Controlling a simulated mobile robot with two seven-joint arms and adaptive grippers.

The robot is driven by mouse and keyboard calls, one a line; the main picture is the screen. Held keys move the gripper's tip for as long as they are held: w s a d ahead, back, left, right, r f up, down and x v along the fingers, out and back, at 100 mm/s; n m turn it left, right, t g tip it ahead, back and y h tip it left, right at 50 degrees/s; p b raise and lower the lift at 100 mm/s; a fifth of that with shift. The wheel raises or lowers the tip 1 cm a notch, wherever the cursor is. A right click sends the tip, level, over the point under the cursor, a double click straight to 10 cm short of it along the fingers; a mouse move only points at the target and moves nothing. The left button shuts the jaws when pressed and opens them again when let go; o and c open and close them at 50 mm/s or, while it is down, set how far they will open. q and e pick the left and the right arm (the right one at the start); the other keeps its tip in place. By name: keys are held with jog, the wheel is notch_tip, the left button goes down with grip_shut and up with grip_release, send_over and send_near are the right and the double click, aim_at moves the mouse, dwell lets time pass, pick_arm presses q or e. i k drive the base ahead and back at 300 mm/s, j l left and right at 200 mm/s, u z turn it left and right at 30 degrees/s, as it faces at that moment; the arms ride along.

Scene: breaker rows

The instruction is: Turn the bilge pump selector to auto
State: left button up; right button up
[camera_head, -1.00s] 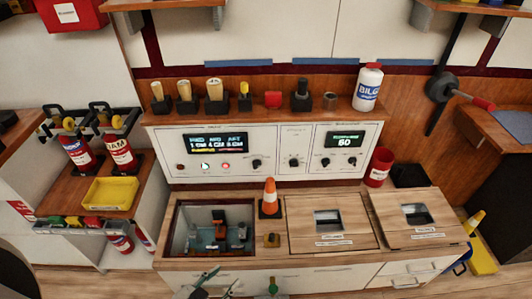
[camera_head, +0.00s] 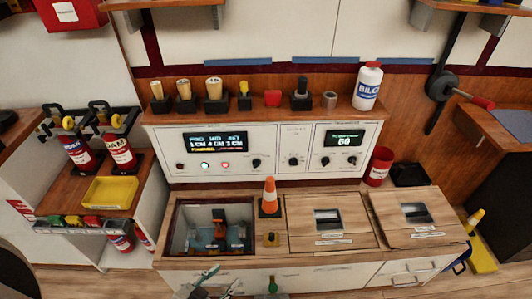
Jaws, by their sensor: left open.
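The white control panel (camera_head: 180,145) stands at the back of the counter. Its left section has a lit display (camera_head: 215,142) with three columns, small lamps (camera_head: 205,165) and a black knob (camera_head: 256,163). A middle section has another black knob (camera_head: 293,161). The right section has a green-lit display (camera_head: 344,138) and two knobs. The labels are too small to read, so I cannot tell which knob is the bilge pump selector or where it points. My left gripper (camera_head: 207,284) is open and empty at the bottom edge, well below the panel. My right gripper is not in view.
An open hatch (camera_head: 172,228) shows equipment inside. An orange cone (camera_head: 269,196) stands on the counter before the panel. Two covered hatches (camera_head: 355,240) lie to the right. A white bottle (camera_head: 367,88) and several tools stand on the shelf above. A red cup (camera_head: 379,166) is beside the panel.

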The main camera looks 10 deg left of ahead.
aim_at(256, 163)
jog(key=i+l, duration=0.1)
jog(key=l, duration=0.3)
jog(key=i+l, duration=0.15)
jog(key=l, duration=0.25)
jog(key=i+l+u, duration=0.1)
jog(key=l, duration=0.3)
